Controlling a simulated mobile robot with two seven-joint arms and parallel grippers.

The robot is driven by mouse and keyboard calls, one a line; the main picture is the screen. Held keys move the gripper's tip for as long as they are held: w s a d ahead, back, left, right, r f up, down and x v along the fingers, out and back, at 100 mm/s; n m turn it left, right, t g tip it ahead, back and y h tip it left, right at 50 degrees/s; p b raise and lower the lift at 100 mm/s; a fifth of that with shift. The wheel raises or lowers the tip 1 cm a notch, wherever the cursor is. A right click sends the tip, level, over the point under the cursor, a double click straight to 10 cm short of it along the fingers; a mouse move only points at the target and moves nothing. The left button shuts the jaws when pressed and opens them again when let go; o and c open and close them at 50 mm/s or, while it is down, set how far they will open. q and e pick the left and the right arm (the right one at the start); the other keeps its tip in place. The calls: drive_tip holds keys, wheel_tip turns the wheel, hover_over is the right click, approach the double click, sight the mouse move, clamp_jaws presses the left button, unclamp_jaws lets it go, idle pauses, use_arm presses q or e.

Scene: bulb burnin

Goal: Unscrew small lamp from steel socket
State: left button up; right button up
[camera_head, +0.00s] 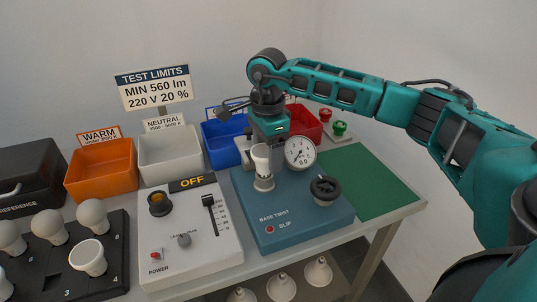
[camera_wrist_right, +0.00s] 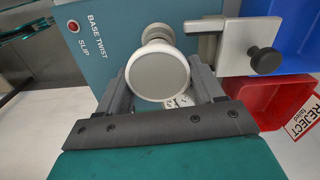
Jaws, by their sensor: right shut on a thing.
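The small lamp (camera_head: 261,158) is white and stands upright above the steel socket (camera_head: 264,184) on the blue base twist tester (camera_head: 300,215). My right gripper (camera_head: 264,148) comes down from above and is shut on the lamp. In the right wrist view the lamp's round white face (camera_wrist_right: 158,76) sits between the two dark fingers, and part of the socket (camera_wrist_right: 156,33) shows behind it. I cannot tell how far the lamp's base sits in the socket. My left gripper is not in view.
A round dial gauge (camera_head: 300,153) and a black knob (camera_head: 325,188) are close to the right of the lamp. The grey OFF panel (camera_head: 190,240) stands left of the tester. Orange (camera_head: 100,172), white (camera_head: 170,155), blue and red (camera_head: 305,122) bins line the back. A green mat (camera_head: 370,180) is bare.

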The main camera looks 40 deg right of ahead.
drive_tip(key=n, duration=0.4)
drive_tip(key=shift+w+a+b, duration=0.15)
drive_tip(key=shift+a+b, duration=0.05)
drive_tip(key=shift+b, duration=0.2)
drive_tip(key=n+b, duration=0.1)
drive_tip(key=n, duration=0.4)
drive_tip(key=shift+w+a, duration=0.15)
drive_tip(key=n, duration=0.5)
drive_tip(key=shift+w+a+b, duration=0.1)
drive_tip(key=shift+w+b, duration=0.05)
drive_tip(key=shift+b, duration=0.2)
drive_tip(key=n, duration=0.4)
drive_tip(key=shift+w, duration=0.1)
drive_tip(key=o, duration=0.9)
drive_tip(key=shift+o, duration=0.2)
